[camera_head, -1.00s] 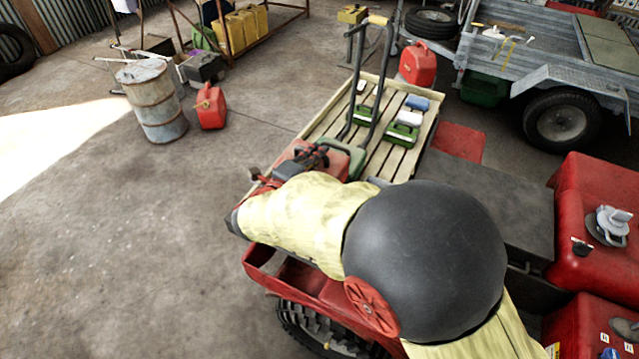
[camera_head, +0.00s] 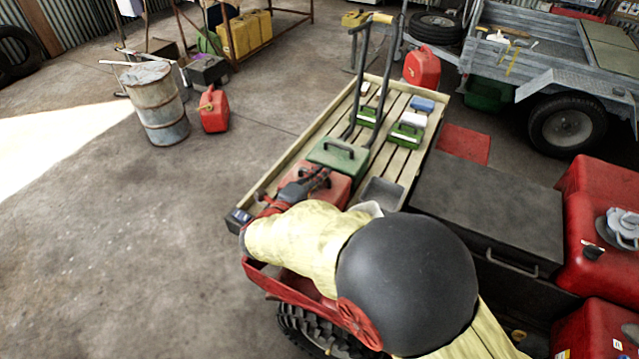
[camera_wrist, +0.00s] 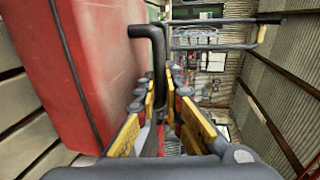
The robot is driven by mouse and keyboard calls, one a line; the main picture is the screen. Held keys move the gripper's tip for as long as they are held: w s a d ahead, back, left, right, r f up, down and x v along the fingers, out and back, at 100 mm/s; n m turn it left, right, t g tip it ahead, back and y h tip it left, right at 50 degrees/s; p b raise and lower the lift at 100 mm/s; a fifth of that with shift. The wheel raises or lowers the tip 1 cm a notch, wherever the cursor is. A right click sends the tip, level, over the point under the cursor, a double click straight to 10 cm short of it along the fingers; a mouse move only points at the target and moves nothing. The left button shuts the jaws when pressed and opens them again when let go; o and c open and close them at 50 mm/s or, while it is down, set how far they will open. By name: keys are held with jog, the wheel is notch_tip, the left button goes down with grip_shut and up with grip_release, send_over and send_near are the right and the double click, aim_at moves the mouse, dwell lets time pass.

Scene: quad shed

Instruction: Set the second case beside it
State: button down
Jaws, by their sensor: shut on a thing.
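My gripper (camera_head: 316,180) is shut on the dark handle (camera_wrist: 158,62) of a red case. The red case (camera_head: 336,190) is over the near part of the slatted wooden deck (camera_head: 301,160). It fills the left of the wrist view (camera_wrist: 80,60), with slats beyond it. A green case (camera_head: 338,153) with a dark handle stands just behind the red case. I cannot tell whether the two touch, or whether the red case rests on the slats. My arm hides part of the near deck.
A grey tray (camera_head: 382,194) lies right of the red case. Green-and-white boxes (camera_head: 407,134) and a blue one (camera_head: 422,104) sit farther back. A tall dark handle frame (camera_head: 390,60) rises from the deck. A black chest (camera_head: 485,205) stands to the right.

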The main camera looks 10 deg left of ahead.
jog(key=shift+f, duration=0.8)
jog(key=shift+f, duration=0.15)
jog(key=c, duration=1.9)
grip_release()
jog(key=shift+f, duration=0.1)
jog(key=shift+s+a, duration=0.1)
jog(key=shift+s, duration=0.05)
jog(key=p+v, duration=0.3)
jog(key=v, duration=0.8)
jog(key=shift+s+a+r, duration=0.1)
jog(key=shift+s+r, duration=0.15)
jog(key=shift+s, duration=0.1)
